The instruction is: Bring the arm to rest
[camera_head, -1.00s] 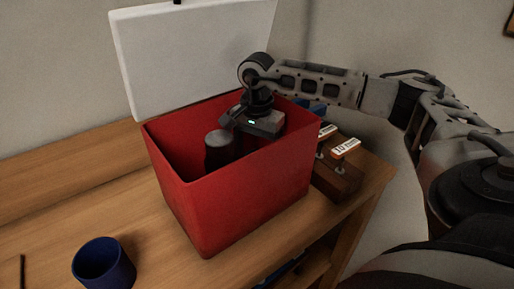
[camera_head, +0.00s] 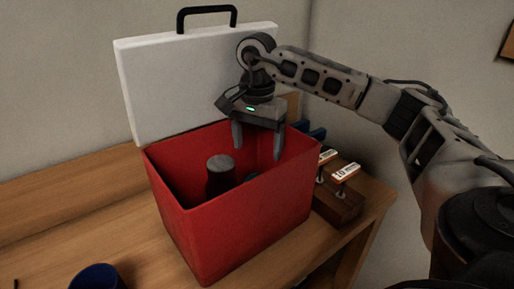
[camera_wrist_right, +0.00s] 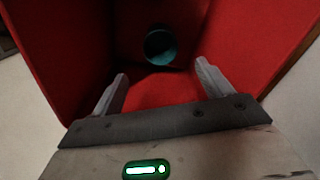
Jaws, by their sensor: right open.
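My right gripper (camera_head: 258,146) is open and empty, pointing down over the right part of the red box (camera_head: 240,218). Its fingertips are at about the height of the box rim in the head view. In the right wrist view the two fingers (camera_wrist_right: 160,88) are spread apart with nothing between them, above the red interior. The arm comes in from the right, bent over the box. My left gripper is not in view.
The box's white lid (camera_head: 185,85) stands open behind it. A dark cylindrical item (camera_head: 220,178) stands inside; a teal round thing (camera_wrist_right: 161,45) shows in the wrist view. A blue cup (camera_head: 97,277) is front left. A wooden block with labelled tags (camera_head: 338,205) sits right of the box.

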